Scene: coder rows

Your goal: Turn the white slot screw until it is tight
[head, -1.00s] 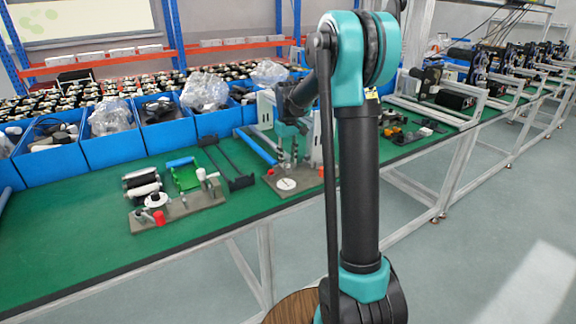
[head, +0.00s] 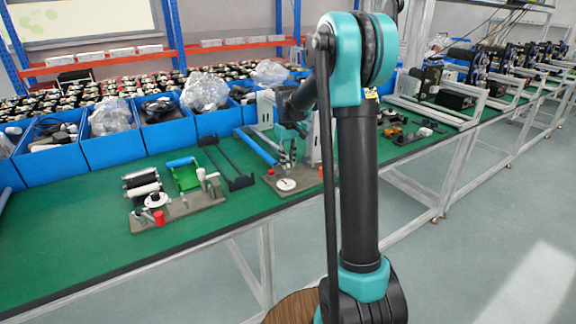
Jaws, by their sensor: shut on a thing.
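My gripper (head: 287,162) points down over the right-hand fixture plate (head: 272,179), its two fingers drawn close together. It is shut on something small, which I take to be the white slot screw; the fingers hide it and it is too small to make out. A white disc (head: 286,185) lies flat on the plate just below and in front of the fingertips. The screw's slot and how deep it sits cannot be seen.
A second fixture (head: 178,210) with a white disc and a red knob (head: 159,217) stands to the left on the green table (head: 80,235). A black frame (head: 227,163) and a green bracket (head: 185,177) lie behind it. Blue bins (head: 110,151) line the back.

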